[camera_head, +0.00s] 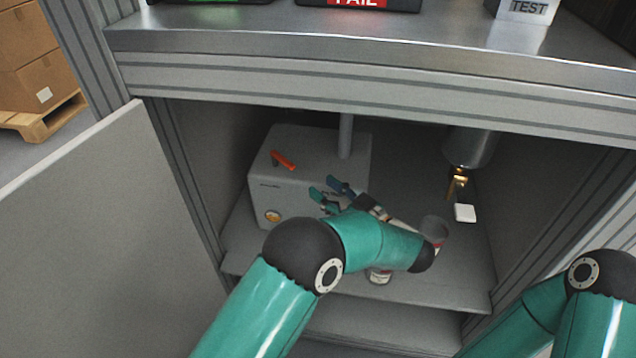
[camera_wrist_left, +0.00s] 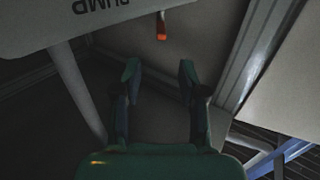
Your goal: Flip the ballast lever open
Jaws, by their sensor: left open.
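A grey box-shaped pump (camera_head: 300,145) stands inside the open cabinet at the left. An orange-red lever (camera_head: 283,160) sits on its upper face, tilted down to the right. In the left wrist view the lever (camera_wrist_left: 161,27) shows end-on at the top, beyond the fingers, beside the pump (camera_wrist_left: 40,25) with its upside-down "PUMP" lettering. My left gripper (camera_head: 322,186) is open and empty in front of the pump, to the lower right of the lever and apart from it. Its fingers (camera_wrist_left: 158,70) also show in the left wrist view. My right gripper is out of view.
A vertical pipe (camera_head: 345,136) rises from the pump. At the right, a metal cylinder (camera_head: 470,147) hangs with a brass fitting (camera_head: 458,183) and a white tag (camera_head: 465,213). A small can (camera_head: 380,276) stands on the shelf. The open door (camera_head: 95,230) borders the left.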

